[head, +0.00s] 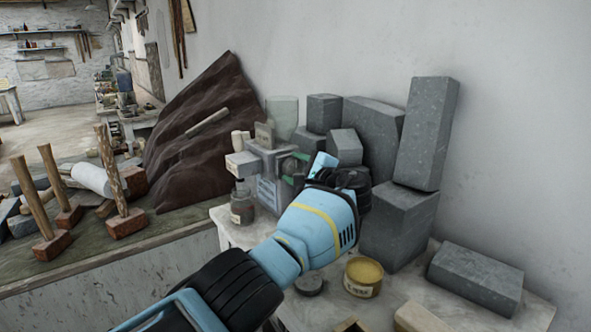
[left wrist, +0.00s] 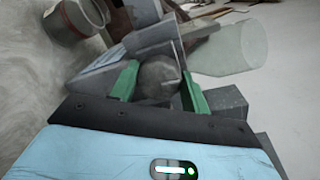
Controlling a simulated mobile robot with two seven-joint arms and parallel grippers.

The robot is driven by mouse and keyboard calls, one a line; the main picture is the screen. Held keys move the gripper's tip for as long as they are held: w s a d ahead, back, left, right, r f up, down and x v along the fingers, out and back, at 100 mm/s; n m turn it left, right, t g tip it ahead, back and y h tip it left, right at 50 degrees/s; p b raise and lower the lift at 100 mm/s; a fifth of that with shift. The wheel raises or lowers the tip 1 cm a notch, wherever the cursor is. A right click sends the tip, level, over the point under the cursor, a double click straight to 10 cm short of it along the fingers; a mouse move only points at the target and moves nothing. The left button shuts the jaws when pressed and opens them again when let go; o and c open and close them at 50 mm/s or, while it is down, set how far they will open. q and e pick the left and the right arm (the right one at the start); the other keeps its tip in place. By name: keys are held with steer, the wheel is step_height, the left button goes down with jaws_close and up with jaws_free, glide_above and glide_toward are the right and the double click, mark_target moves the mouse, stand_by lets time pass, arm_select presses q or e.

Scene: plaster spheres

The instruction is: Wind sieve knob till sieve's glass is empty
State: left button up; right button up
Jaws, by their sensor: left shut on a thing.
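The sieve (head: 268,165) is a grey boxy device standing on the pale worktop, with a clear glass (head: 283,114) upright on top. The glass also shows in the left wrist view (left wrist: 232,48), see-through, with no contents that I can make out. My left gripper (head: 293,168) reaches the sieve's right side. In the left wrist view its green fingers (left wrist: 158,88) are shut on the round grey sieve knob (left wrist: 157,74), one finger on each side. In the head view the knob is hidden by the gripper. My right gripper is not in view.
Grey stone blocks (head: 425,135) are stacked right of the sieve against the wall. A dark jar (head: 242,205) stands close at its left. A yellow tin (head: 363,277) sits in front. Mallets (head: 115,180) and a brown draped mound (head: 205,130) are on the left bench.

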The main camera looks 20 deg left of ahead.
arm_select(q)
steer(key=shift+m, duration=0.7)
steer(key=o, duration=1)
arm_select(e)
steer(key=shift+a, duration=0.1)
arm_select(q)
steer(key=shift+s+d+r, duration=0.1)
steer(key=shift+s+d, duration=0.05)
steer(key=shift+d, duration=0.1)
steer(key=shift+p+v, duration=0.8)
steer(key=shift+v, duration=2.8)
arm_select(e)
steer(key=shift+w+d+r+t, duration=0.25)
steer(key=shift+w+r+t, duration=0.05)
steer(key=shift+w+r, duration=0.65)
